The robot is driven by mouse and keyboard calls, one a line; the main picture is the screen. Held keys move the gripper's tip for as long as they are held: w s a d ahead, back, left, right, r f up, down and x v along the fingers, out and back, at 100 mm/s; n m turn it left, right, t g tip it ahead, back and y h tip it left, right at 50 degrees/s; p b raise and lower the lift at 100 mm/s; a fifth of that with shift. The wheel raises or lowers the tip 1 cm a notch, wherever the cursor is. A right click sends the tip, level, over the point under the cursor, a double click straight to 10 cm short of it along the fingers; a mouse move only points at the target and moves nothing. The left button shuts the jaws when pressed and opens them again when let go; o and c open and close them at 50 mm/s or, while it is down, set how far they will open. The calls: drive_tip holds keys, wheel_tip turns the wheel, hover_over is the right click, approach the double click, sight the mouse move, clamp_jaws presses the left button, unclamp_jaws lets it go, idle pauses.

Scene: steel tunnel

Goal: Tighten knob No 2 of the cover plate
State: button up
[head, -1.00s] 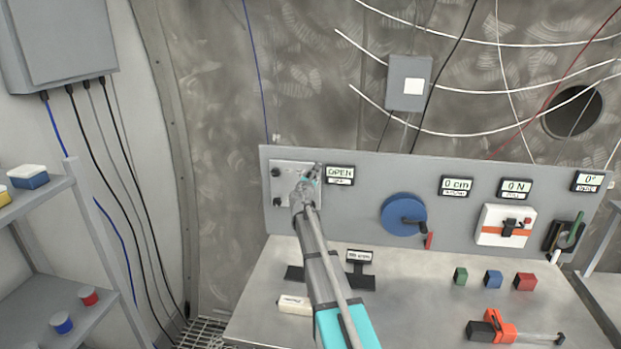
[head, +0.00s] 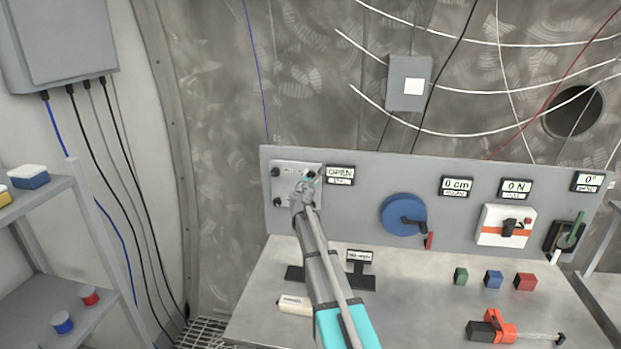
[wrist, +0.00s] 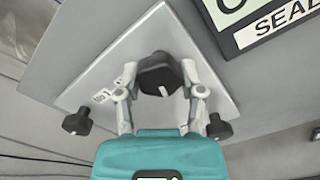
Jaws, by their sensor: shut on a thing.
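The cover plate (head: 286,186) is a light square plate at the left end of the grey panel. It also shows in the wrist view (wrist: 190,45). My gripper (wrist: 161,92) is at the plate, its two fingers shut on a black knob (wrist: 160,72) with a white mark, one finger on each side. Two other black knobs show in the wrist view, one at lower left (wrist: 77,121) and one at lower right (wrist: 217,127). I cannot read the held knob's number. In the head view my gripper (head: 306,187) hides part of the plate. The display (head: 340,174) beside the plate reads OPEN.
On the panel to the right are a blue wheel (head: 402,214), more displays and a white switch box (head: 506,225). Several coloured blocks and an orange tool (head: 500,325) lie on the bench (head: 415,300). A shelf (head: 60,285) stands at the left.

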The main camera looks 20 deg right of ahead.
drive_tip(key=m, duration=0.6)
drive_tip(key=shift+w+a+r, duration=0.1)
drive_tip(key=shift+w+r, duration=0.05)
drive_tip(key=m, duration=0.7)
drive_tip(key=shift+r, duration=0.15)
drive_tip(key=o, duration=1.2)
drive_tip(key=shift+c, duration=0.2)
drive_tip(key=shift+s, duration=0.2)
drive_tip(key=v, duration=1.1)
drive_tip(key=shift+s+a, duration=0.2)
drive_tip(key=shift+s, duration=0.1)
